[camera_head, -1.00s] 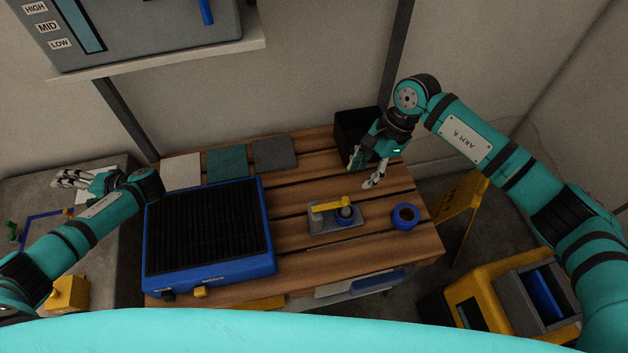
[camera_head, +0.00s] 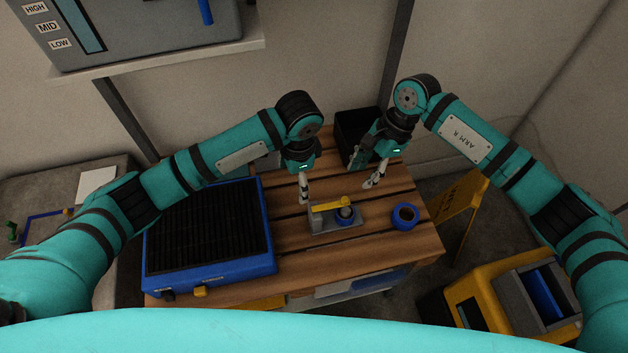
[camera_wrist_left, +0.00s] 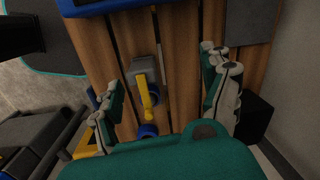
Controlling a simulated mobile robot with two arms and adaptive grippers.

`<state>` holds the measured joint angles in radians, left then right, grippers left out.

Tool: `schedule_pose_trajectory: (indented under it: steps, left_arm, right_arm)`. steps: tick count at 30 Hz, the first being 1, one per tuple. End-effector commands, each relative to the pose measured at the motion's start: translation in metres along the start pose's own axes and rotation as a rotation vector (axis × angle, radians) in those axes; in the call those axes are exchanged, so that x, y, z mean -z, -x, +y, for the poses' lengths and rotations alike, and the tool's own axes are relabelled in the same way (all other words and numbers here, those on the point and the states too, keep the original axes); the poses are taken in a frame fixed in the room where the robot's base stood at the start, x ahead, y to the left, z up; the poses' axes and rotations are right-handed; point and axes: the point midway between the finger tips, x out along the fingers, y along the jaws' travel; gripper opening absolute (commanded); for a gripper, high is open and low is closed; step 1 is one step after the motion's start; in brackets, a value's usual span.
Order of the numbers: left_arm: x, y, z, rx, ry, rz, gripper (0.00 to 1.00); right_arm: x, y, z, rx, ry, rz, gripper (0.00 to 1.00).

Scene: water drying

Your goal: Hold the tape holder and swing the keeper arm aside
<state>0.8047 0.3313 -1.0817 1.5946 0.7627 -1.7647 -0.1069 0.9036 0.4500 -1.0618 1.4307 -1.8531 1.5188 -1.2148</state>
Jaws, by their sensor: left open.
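The tape holder (camera_head: 346,226) is a small grey base on the wooden bench. Its yellow keeper arm (camera_head: 328,206) lies across the top, reaching over a blue tape roll (camera_head: 345,215) on the holder. My left gripper (camera_head: 304,199) points down just behind and left of the holder, empty and apart from it. In the left wrist view its fingers (camera_wrist_left: 160,90) are spread wide, with the holder (camera_wrist_left: 144,66) and yellow arm (camera_wrist_left: 146,98) seen between them. My right gripper (camera_head: 366,174) hangs behind and right of the holder, fingers apart, empty.
A loose blue tape roll (camera_head: 405,216) lies right of the holder. A blue-framed black grill-like unit (camera_head: 212,274) fills the bench's left side. A black bin (camera_head: 352,126) stands at the back. A yellow cart (camera_head: 470,311) and yellow sign (camera_head: 459,208) stand right of the bench.

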Motion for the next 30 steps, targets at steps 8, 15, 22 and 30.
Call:
schedule_pose_trajectory:
  steps: [8,15,22,30]
  left_arm:
    - [0.027,0.021,0.037,-0.078,-0.144,0.051,0.81]
    - [0.028,-0.009,0.040,-0.081,-0.145,0.049,0.81]
    - [0.031,-0.055,0.044,-0.082,-0.143,0.050,0.81]
    - [0.033,-0.108,0.049,-0.081,-0.144,0.049,0.81]
  right_arm:
    - [0.000,0.000,0.000,0.000,0.000,0.000,0.38]
    - [0.000,0.000,0.000,0.000,0.000,0.000,0.38]
    - [0.000,0.000,0.000,0.000,0.000,0.000,0.38]
    - [0.000,0.000,0.000,0.000,0.000,0.000,0.38]
